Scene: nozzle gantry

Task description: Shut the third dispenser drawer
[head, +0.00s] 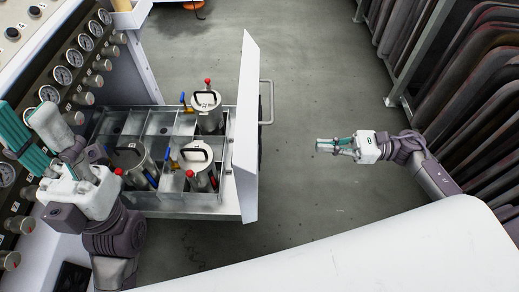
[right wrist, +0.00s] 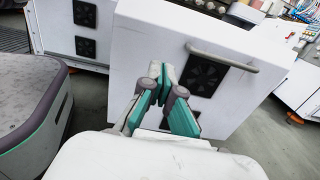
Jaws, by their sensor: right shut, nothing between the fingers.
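The dispenser drawer (head: 243,130) stands pulled out from the cabinet on the left, with its tall white front facing right. Its bar handle (head: 267,102) is on the outer face. The right wrist view shows the white front (right wrist: 165,45), the handle (right wrist: 222,58) and a dark fan grille (right wrist: 205,75). Several metal canisters (head: 197,153) stand in its compartments. My right gripper (head: 318,146) is shut and empty, to the right of the drawer front and apart from it. My left gripper (head: 22,108) looks open, with spread fingers, near the gauge panel.
A panel with gauges (head: 62,75) and knobs lines the left side. A rack of dark slabs (head: 470,95) stands at the right. Grey floor (head: 330,60) lies clear between drawer and rack. The right wrist view shows another white front (right wrist: 75,30) with fan grilles.

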